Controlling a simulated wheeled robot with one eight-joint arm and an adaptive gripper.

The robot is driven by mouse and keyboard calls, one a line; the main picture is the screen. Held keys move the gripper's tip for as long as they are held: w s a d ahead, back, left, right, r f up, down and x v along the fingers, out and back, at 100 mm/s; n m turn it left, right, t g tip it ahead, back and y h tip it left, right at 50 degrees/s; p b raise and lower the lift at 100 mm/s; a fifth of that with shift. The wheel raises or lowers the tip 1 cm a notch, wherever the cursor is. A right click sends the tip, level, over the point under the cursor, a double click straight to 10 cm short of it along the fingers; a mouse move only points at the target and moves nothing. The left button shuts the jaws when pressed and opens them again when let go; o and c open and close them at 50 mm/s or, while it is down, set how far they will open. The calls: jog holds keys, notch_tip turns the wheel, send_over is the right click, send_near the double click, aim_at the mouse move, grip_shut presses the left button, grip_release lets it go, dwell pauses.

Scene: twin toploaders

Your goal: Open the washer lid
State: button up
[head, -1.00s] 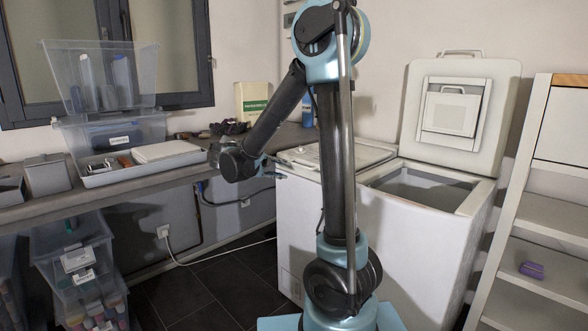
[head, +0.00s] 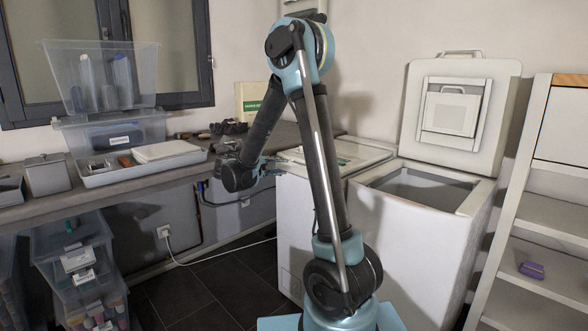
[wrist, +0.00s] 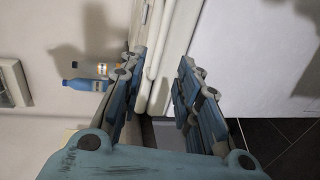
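Two white top-loading machines stand side by side in the head view. The left washer (head: 310,220) has its lid (head: 343,157) down, partly hidden behind my arm. The right machine (head: 420,235) has its lid (head: 458,115) standing upright and its tub opening uncovered. My gripper (head: 274,168) is at the left washer's upper left edge, at about lid height. In the wrist view my gripper (wrist: 160,72) is open, with its fingers apart on either side of the washer's pale top edge (wrist: 172,50). I cannot tell whether either finger touches it.
A worktop (head: 120,178) with clear bins and a white tray (head: 140,165) runs along the left. A blue bottle (wrist: 84,85) shows in the wrist view beyond the fingers. A shelf unit (head: 540,215) stands at the right. Dark floor (head: 215,295) is free at front left.

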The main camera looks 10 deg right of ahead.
aim_at(296, 165)
jog(key=x, duration=0.9)
jog(key=shift+w+d, duration=0.15)
jog(key=shift+d, duration=0.05)
grip_shut()
